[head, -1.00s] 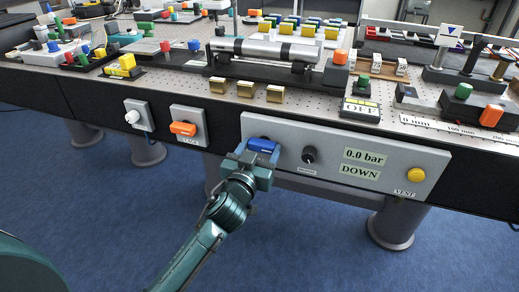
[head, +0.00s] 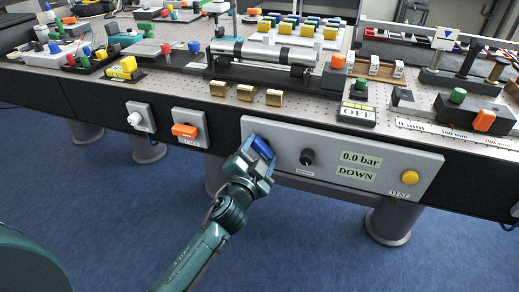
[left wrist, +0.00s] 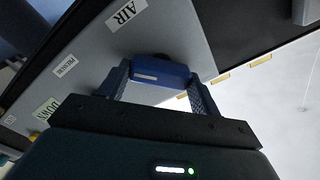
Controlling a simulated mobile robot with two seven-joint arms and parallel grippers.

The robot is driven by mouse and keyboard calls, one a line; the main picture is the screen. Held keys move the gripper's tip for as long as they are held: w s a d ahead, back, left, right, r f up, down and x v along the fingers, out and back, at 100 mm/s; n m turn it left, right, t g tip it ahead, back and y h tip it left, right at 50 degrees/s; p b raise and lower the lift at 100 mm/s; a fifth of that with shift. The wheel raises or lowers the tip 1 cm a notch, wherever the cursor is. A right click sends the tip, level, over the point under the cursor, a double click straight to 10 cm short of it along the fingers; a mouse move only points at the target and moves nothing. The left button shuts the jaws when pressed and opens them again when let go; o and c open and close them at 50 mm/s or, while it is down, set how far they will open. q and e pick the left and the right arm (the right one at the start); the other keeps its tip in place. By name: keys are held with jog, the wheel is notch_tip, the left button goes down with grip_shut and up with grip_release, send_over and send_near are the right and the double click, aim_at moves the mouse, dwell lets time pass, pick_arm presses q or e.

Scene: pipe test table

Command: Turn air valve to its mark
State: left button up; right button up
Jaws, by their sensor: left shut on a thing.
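The air valve's blue handle (head: 262,147) is on the left end of a grey panel (head: 330,137) on the table's front side. The handle is tilted, its right end lower. My left gripper (head: 257,153) is shut on it, coming from the front and below. In the left wrist view, the blue handle (left wrist: 160,73) sits between the two fingers of my left gripper (left wrist: 161,82), close to the AIR label (left wrist: 126,14). I cannot make out the valve's mark. My right gripper is not in view.
The panel also carries a black knob (head: 307,157), a display (head: 359,166) reading 0.0 bar and DOWN, and a yellow VENT button (head: 410,178). An orange handle (head: 185,131) and a white knob (head: 135,118) are to the left. The blue floor in front is clear.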

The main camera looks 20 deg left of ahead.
pick_arm(q)
jog(key=m+p, duration=0.1)
jog(key=m, duration=0.2)
jog(key=shift+m, duration=1.6)
jog(key=shift+f+m+p, duration=0.1)
jog(key=shift+m+p, duration=0.3)
jog(key=shift+m, duration=0.7)
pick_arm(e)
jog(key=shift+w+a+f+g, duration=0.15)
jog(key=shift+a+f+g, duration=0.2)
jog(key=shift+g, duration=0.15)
pick_arm(q)
jog(key=shift+m, duration=0.4)
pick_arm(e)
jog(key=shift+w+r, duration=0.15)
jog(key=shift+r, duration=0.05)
pick_arm(q)
jog(key=o, duration=1)
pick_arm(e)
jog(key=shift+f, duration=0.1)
pick_arm(q)
jog(key=shift+s, duration=0.1)
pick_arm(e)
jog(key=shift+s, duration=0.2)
